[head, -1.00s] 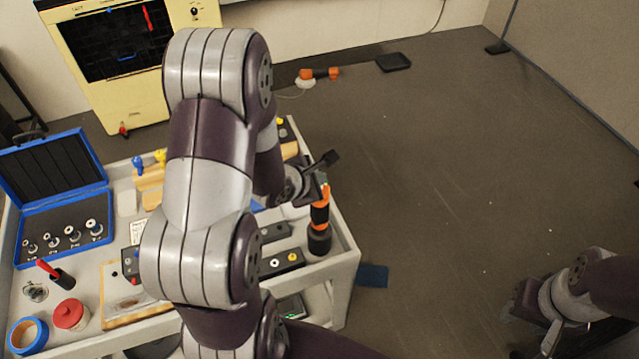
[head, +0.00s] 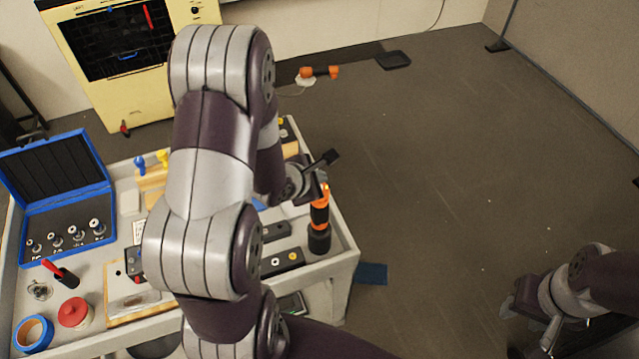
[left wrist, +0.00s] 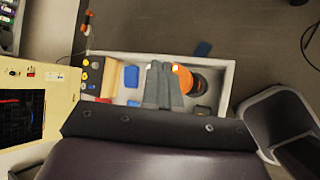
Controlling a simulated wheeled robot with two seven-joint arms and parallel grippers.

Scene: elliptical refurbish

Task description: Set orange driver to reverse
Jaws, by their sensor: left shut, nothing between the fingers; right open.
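The orange and black driver (head: 319,222) stands upright at the right end of the cart, its top glowing orange. It also shows in the left wrist view (left wrist: 184,78), just right of the fingers. My left gripper (head: 322,178) is at the top of the driver, close beside it; contact cannot be told. In the left wrist view its grey fingers (left wrist: 161,84) are together with nothing between them. The driver's direction switch cannot be made out. My right gripper (head: 547,338) is open, low at the right over the floor, away from the cart.
A yellow cabinet (head: 150,95) stands behind. Another orange tool (head: 320,72) lies on the floor at the back. Floor right of the cart is mostly clear.

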